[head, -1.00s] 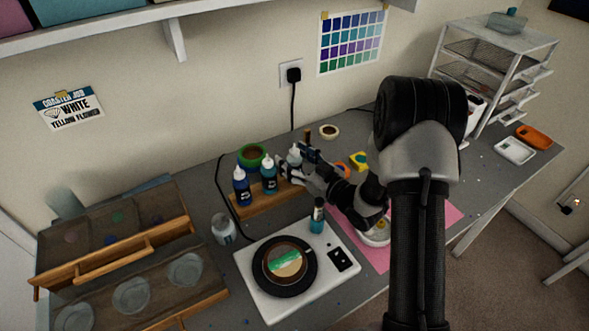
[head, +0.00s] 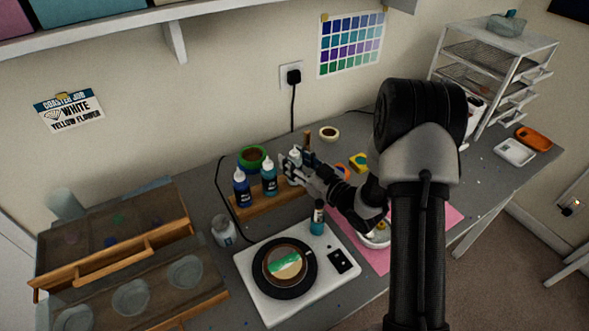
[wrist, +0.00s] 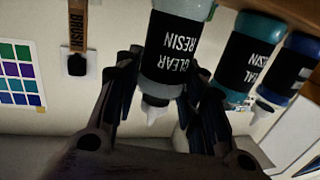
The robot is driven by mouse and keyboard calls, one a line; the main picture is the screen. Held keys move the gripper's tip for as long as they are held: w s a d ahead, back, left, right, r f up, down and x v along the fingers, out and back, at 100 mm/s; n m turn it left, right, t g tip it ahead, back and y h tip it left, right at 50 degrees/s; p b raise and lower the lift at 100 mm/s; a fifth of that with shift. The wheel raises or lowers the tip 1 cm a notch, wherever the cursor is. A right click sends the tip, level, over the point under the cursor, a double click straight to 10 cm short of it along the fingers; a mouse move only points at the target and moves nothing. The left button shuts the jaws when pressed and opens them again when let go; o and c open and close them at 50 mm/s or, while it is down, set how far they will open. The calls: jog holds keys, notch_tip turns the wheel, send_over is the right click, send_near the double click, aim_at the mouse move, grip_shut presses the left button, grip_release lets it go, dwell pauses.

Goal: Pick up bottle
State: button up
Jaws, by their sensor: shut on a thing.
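A clear resin bottle (wrist: 176,50) with a black label and white nozzle is between the fingers of my gripper (wrist: 163,72) in the wrist view, where it appears upside down. In the head view my gripper (head: 296,164) is shut around this bottle at the right end of the wooden rack (head: 262,204), and the fingers hide most of it. I cannot tell whether its base still touches the rack. A teal bottle (head: 270,176) and a dark blue bottle (head: 242,188) stand to its left; both also show in the wrist view.
A white device (head: 330,240) with a round black plate and a small teal bottle (head: 318,222) are in front. A jar (head: 223,231) stands left. A brush (wrist: 77,25) is near the held bottle. A wooden tray (head: 150,245) fills the left; a pink mat (head: 437,222) lies right.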

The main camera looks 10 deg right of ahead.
jog(key=shift+r, duration=0.1)
notch_tip(320, 180, up, 20)
jog(key=p, duration=0.6)
jog(key=o, duration=0.7)
jog(key=shift+c, duration=1.3)
jog(key=shift+f, duration=0.2)
